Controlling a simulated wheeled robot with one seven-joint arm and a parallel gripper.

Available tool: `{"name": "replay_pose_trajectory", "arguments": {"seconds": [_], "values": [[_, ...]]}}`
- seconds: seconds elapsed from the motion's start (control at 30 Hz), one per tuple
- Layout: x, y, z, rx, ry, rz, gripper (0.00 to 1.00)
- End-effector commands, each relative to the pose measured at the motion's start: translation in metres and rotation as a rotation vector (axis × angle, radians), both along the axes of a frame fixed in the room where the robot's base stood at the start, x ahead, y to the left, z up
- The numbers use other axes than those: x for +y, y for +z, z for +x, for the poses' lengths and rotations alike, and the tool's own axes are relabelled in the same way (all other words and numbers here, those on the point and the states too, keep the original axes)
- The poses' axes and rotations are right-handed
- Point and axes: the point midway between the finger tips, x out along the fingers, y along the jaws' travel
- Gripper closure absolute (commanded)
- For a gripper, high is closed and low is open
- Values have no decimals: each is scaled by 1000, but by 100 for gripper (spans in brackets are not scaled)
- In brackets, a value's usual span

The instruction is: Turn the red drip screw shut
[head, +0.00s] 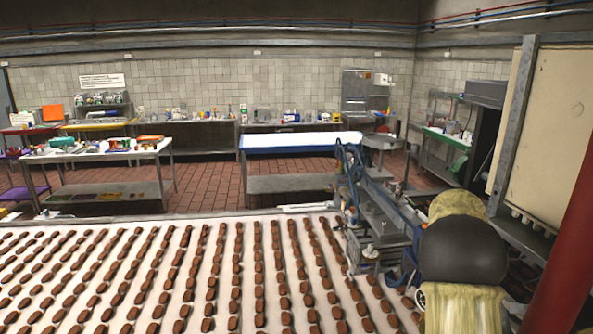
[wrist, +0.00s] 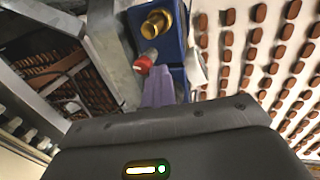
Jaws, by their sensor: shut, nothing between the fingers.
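The red drip screw (wrist: 143,64) shows in the wrist view as a small red knob with a pale grey part, beside a blue housing (wrist: 173,45). A brass fitting (wrist: 155,22) sits just above it. My gripper (wrist: 158,75) has purple fingers, shut with nothing between them. Their tips are just below and right of the red screw in the picture. I cannot tell whether they touch it. In the head view I cannot make out the screw or my fingers. The machine with blue hoses (head: 375,215) stands at the right end of the conveyor.
A white conveyor (head: 250,225) with rows of brown biscuits fills the front left; its biscuits (wrist: 254,54) also show right in the wrist view. A metal frame (wrist: 108,45) stands close left of the screw. A red pipe (head: 570,240) rises at the far right.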

Motion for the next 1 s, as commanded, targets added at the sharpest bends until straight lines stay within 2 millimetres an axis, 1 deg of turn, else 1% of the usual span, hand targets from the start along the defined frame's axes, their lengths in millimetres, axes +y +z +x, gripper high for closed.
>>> {"name": "replay_pose_trajectory", "arguments": {"seconds": [0.17,0.5,0.77,0.87,1.0], "values": [[-2,0,0,-1,-1,-3,100],[7,0,1,1,0,-2,100],[7,1,1,0,0,-1,100],[7,7,1,0,0,-1,100],[7,22,1,0,0,-1,100]]}}
